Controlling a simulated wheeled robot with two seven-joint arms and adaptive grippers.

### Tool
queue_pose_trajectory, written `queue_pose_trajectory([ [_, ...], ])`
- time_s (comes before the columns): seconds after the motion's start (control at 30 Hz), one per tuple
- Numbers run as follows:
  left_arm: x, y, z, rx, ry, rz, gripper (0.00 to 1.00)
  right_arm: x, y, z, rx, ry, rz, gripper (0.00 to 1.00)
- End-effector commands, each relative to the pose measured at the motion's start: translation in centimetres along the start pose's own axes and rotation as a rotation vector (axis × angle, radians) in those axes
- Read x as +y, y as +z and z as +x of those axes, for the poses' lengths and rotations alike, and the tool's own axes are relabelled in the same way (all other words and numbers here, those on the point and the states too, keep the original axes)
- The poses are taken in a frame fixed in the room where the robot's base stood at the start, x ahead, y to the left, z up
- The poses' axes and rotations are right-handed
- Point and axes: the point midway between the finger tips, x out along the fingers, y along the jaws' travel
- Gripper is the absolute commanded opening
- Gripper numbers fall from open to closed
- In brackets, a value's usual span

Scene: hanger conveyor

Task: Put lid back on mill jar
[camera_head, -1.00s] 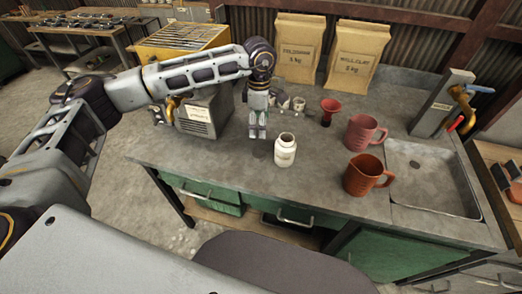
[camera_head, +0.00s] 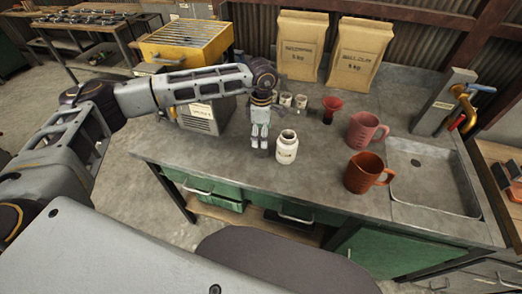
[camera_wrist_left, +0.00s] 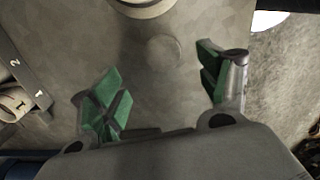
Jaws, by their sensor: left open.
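The mill jar (camera_head: 287,149) is a white, open-mouthed jar standing upright on the grey bench, just right of my left gripper. Part of its rim shows at the top edge of the left wrist view (camera_wrist_left: 146,8). A flat grey disc (camera_wrist_left: 163,50), which looks like the lid, lies on the bench between the jar and my fingers in that view. In the head view my gripper hides it. My left gripper (camera_head: 259,145) points down, low over the bench, with its green-padded fingers (camera_wrist_left: 160,92) apart and nothing between them. My right gripper is out of view.
A pink mug (camera_head: 362,131), an orange-brown jug (camera_head: 364,174) and a red funnel (camera_head: 331,106) stand right of the jar. Small cups (camera_head: 286,99) stand behind my gripper. A grey machine (camera_head: 200,118) is at left, a sink (camera_head: 430,180) at right.

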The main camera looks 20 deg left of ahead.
Motion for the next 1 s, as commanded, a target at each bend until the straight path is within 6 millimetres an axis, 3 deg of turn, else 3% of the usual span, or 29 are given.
queue_pose_trajectory([
  [0.23,0.0,0.0,2.2,0.0,0.0,0.001,0.76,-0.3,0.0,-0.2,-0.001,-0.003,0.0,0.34],
  [0.77,-0.1,0.0,3.0,0.0,0.0,0.0,0.76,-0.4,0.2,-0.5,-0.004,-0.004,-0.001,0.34],
  [1.0,-0.4,0.1,5.3,0.001,-0.001,-0.001,0.76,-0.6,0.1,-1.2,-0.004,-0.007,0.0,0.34],
])
